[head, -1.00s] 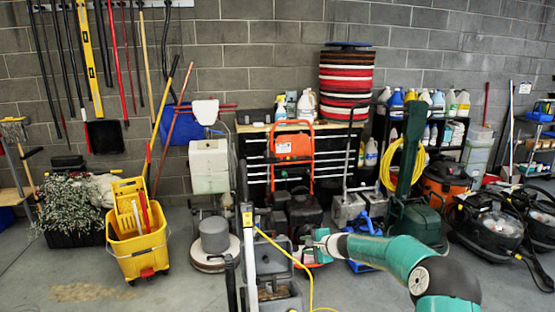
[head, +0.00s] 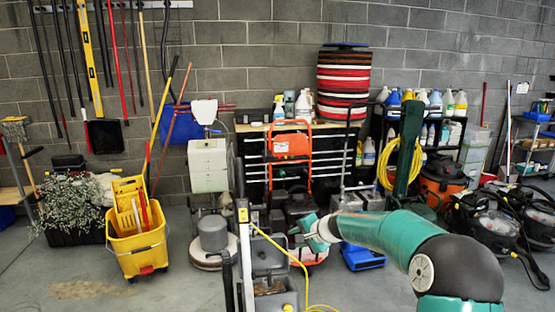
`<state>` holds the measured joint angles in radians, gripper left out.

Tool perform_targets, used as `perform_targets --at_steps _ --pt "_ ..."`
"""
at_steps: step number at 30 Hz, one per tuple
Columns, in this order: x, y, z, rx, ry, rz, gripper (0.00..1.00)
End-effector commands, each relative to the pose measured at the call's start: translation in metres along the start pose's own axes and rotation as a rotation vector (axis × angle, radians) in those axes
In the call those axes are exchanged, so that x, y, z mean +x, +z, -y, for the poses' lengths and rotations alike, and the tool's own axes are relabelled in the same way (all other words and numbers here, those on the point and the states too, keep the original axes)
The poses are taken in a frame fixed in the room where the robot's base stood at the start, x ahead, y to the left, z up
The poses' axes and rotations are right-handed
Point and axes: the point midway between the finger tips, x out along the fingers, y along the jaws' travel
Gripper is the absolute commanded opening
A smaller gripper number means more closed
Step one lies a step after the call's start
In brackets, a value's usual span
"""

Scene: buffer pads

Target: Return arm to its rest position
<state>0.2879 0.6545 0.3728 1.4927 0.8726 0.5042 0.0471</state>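My teal and grey arm comes in from the bottom right of the head view. It reaches left across the lower middle. My gripper (head: 310,233) is at its left end, seen small and from behind against the machines. Its fingers cannot be made out, so I cannot tell whether it is open or shut. No held object can be made out. The stack of red, black, white and brown buffer pads (head: 343,86) stands upright on the bench at the back, above my gripper in the picture and apart from it.
A workbench with black drawers (head: 252,150) stands against the block wall. A yellow mop bucket (head: 138,240) is at the left. Floor machines (head: 490,233) crowd the right. A blue box (head: 362,257) lies beneath my arm in the picture. The left foreground floor is clear.

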Motion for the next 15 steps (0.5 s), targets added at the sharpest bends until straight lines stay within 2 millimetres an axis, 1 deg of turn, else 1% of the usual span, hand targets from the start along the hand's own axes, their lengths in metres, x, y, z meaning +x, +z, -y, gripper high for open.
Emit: perform_targets --at_steps 1,3,7,11,15 --pt "-0.017 0.013 0.009 -0.053 0.018 0.002 0.32" --pt "-0.038 0.030 0.014 -0.129 0.054 0.006 0.32" --pt "-0.080 0.062 0.017 -0.260 0.124 0.012 0.32" --pt "-0.124 0.091 0.013 -0.377 0.194 0.012 0.32" --pt "-0.170 0.121 0.004 -0.490 0.269 0.007 0.32"
